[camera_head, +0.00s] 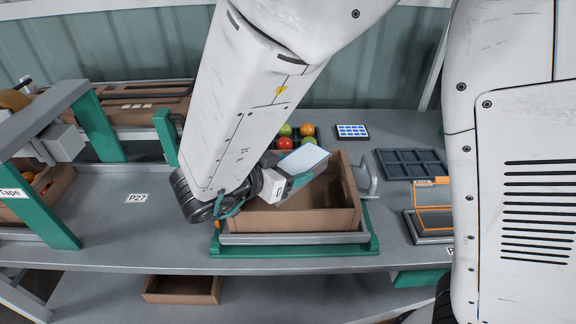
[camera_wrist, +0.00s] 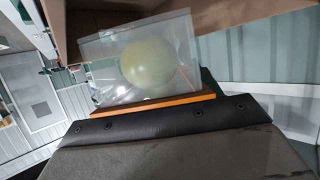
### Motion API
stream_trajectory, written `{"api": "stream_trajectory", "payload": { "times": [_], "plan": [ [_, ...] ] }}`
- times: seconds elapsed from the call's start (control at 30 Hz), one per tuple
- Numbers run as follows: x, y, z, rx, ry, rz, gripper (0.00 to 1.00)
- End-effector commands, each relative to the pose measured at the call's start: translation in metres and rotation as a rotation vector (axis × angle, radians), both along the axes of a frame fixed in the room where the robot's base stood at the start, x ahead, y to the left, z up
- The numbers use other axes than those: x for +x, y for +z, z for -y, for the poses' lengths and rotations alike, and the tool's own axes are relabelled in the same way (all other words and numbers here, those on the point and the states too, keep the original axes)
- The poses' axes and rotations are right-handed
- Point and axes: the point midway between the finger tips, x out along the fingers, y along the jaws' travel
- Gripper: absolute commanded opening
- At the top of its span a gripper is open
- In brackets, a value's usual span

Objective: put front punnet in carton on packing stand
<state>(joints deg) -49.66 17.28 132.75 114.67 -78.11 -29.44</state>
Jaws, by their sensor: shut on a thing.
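A pale, clear-looking punnet (camera_head: 304,158) is held in my gripper (camera_head: 300,180), above the back part of the open carton. In the wrist view the punnet (camera_wrist: 105,60) is see-through and tilted, with a pale green round fruit inside. My gripper (camera_wrist: 152,101) is shut on its near side. The brown carton (camera_head: 305,220) stands on the packing stand (camera_head: 300,250), a grey and green frame. My arm and gripper hide the carton's left side. Its cardboard also shows at the top of the wrist view (camera_wrist: 215,14).
Behind the carton, a dark tray holds several red, green and orange tomatoes (camera_head: 285,143). A small blue-screened device (camera_head: 352,131) lies beside it. A dark compartment tray (camera_head: 410,163) and an orange-framed item (camera_head: 433,220) are at right. A metal handle (camera_head: 370,178) stands close to the carton's right wall.

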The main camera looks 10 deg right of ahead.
Motion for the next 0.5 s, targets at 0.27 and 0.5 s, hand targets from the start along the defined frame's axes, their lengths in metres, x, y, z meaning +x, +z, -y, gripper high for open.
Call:
{"api": "stream_trajectory", "payload": {
  "times": [0.27, 0.5],
  "plan": [
    [-0.0002, -0.0071, -0.0006, 0.0, 0.001, 0.0, 0.41],
    [-0.0002, -0.0071, -0.0007, 0.0, 0.001, 0.0, 0.85]
  ]
}}
